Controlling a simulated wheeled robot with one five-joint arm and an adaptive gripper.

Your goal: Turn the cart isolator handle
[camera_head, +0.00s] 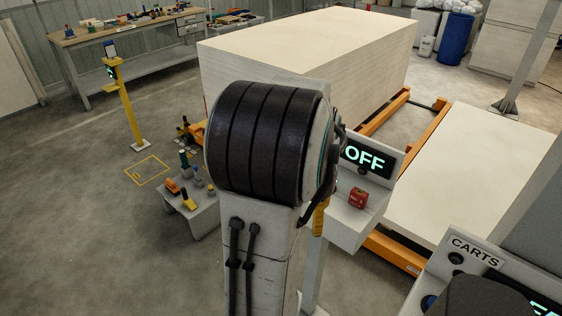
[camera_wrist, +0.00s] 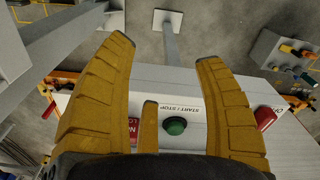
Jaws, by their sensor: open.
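A light grey control console (camera_head: 343,228) stands just right of my arm, and its top fills the middle of the wrist view (camera_wrist: 180,82). A red handle-like part (camera_wrist: 266,117) sits at its right there, beside a partly hidden label; I cannot read whether it names the cart isolator. A green button (camera_wrist: 175,126) lies by a START / STOP label. A red block with white lettering (camera_wrist: 133,130) is left of it, and shows in the head view (camera_head: 357,197). My gripper (camera_wrist: 165,50) is open and empty over the console; one yellow finger (camera_head: 320,217) shows in the head view.
A lit OFF display (camera_head: 363,157) stands at the console's back. A CARTS panel (camera_head: 475,255) is at lower right. Pale stacked sheets (camera_head: 310,45) lie behind, beside orange rails (camera_head: 430,130). A low grey stand with tools (camera_head: 195,215) is at left.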

